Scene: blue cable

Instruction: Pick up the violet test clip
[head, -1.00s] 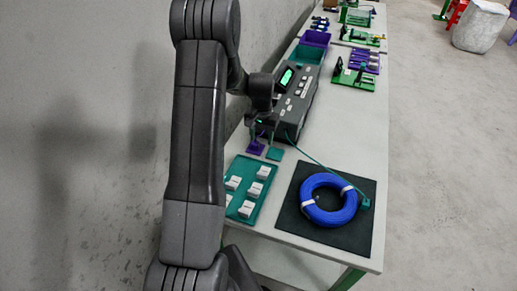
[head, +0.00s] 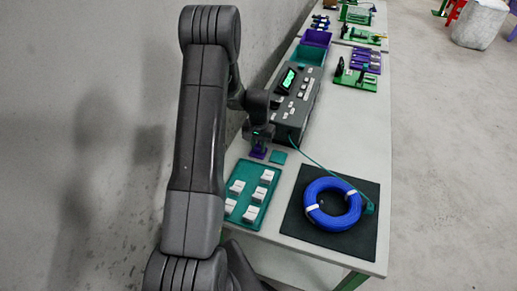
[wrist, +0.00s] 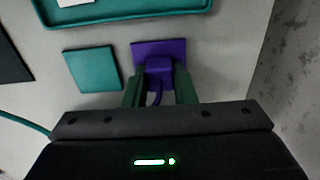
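The violet test clip (wrist: 159,68) stands on a violet square pad (wrist: 146,49) in the wrist view, with a violet lead curving from it towards me. My gripper (wrist: 160,84) has its two green fingers on either side of the clip, low over the pad. Little or no gap shows between fingers and clip, so I cannot tell whether they press on it. In the head view my gripper (head: 259,142) is down at the violet pad (head: 257,153), and the clip is mostly hidden by it.
A teal square pad (wrist: 92,69) lies beside the violet one. A teal tray (head: 233,211) with several white blocks is nearer. A black tester (head: 297,110) stands close behind my gripper. A blue cable coil (head: 312,209) lies on a dark mat (head: 296,226), with a teal clip on its lead.

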